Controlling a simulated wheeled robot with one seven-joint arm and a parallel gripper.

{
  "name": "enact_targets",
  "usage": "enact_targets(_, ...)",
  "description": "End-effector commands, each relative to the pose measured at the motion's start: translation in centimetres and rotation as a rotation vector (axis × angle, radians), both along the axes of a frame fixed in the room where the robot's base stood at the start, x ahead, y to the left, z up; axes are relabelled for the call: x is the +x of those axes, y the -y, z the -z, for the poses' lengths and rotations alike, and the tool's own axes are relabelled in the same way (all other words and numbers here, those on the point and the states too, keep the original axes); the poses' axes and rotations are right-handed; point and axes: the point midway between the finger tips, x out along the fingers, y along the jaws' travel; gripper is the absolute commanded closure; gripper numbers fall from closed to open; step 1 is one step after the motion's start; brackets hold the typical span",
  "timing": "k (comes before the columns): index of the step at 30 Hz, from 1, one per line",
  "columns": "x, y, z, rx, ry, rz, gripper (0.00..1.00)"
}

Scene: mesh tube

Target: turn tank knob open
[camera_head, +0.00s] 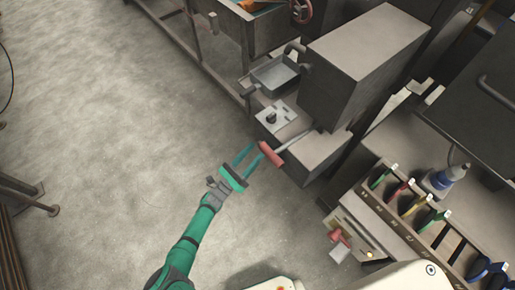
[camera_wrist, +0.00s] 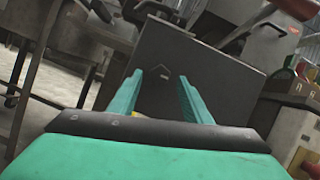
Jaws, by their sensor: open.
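My gripper (camera_head: 252,158) has green fingers spread apart with nothing between them. In the wrist view my gripper (camera_wrist: 160,76) faces a dark grey panel. A dark red wheel knob (camera_head: 302,11) is on the side of a metal tank (camera_head: 262,31) at the top of the head view, well beyond my gripper. A small black knob (camera_head: 272,118) stands on a light plate, nearer my gripper. I cannot tell for certain which of the two is the tank knob. Neither is touched by my gripper.
A big grey box machine (camera_head: 365,60) stands right of the plate. A tool rack (camera_head: 400,205) is at right. Open floor (camera_head: 110,110) lies left.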

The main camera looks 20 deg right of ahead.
Motion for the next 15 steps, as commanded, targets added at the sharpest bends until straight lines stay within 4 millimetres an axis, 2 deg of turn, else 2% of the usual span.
enact_targets(6, 0.9, 1.8, -0.8, 0.001, 0.0, 0.001, 0.56)
enact_targets(15, 1.1, 2.1, -1.0, 0.001, 0.0, -0.001, 0.56)
